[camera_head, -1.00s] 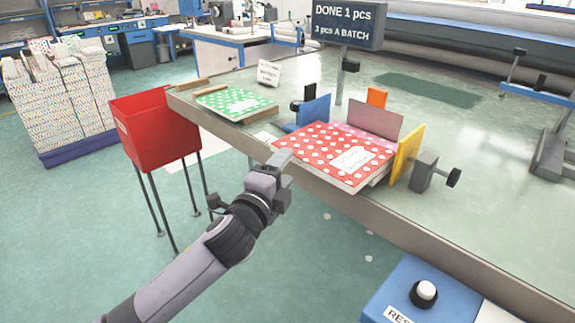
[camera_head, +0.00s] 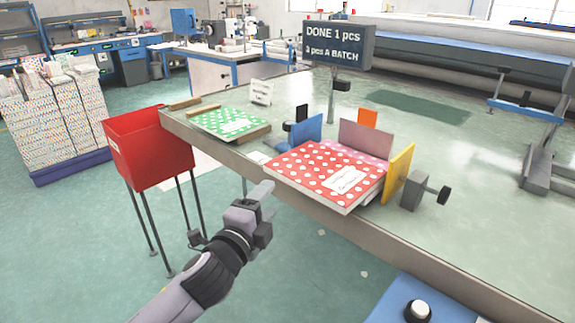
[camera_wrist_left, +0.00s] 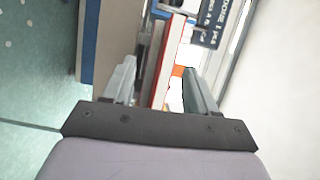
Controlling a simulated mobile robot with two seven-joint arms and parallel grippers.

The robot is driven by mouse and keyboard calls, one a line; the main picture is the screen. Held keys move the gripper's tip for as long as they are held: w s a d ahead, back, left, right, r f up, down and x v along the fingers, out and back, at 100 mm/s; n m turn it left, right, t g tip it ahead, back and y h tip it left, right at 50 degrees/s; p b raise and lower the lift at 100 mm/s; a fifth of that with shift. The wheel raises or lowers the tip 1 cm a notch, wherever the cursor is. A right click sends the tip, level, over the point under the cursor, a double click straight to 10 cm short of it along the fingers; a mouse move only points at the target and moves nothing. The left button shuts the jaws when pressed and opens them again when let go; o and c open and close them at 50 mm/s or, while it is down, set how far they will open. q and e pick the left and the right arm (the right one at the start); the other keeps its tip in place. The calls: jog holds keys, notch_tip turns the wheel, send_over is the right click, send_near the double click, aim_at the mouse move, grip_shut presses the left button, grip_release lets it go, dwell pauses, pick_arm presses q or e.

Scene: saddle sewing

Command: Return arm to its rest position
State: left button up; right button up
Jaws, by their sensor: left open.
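My left gripper (camera_head: 262,190) is in front of the table's front edge, just left of and below the red dotted booklet stack, apart from it. In the left wrist view its two fingers (camera_wrist_left: 158,85) stand apart with nothing held between them; the edge of a red-and-white stack (camera_wrist_left: 167,62) shows beyond. The red dotted stack (camera_head: 310,165) with a white label lies at the table edge, between blue (camera_head: 306,132), mauve (camera_head: 366,138) and yellow (camera_head: 400,172) plates. My right gripper is not in view.
The table (camera_head: 470,215) runs to the right. A green dotted booklet (camera_head: 232,122) lies at its left end. A red bin (camera_head: 150,150) on legs stands left. A blue box with a white button (camera_head: 418,310) is at lower right. A sign (camera_head: 338,45) reads "DONE 1 pcs".

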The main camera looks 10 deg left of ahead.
pick_arm(q)
jog(key=s+a+f+n+g+y, duration=0.1)
jog(key=s+a+f+n+g, duration=0.2)
jog(key=s+f+n, duration=0.5)
jog(key=s+a+f+n+g, duration=0.4)
jog(key=s+f+n, duration=0.5)
jog(key=s+f, duration=0.9)
jog(key=shift+a+f+n+y, duration=0.3)
jog(key=shift+a+f+y, duration=0.15)
jog(key=shift+f, duration=0.35)
jog(key=shift+s, duration=0.1)
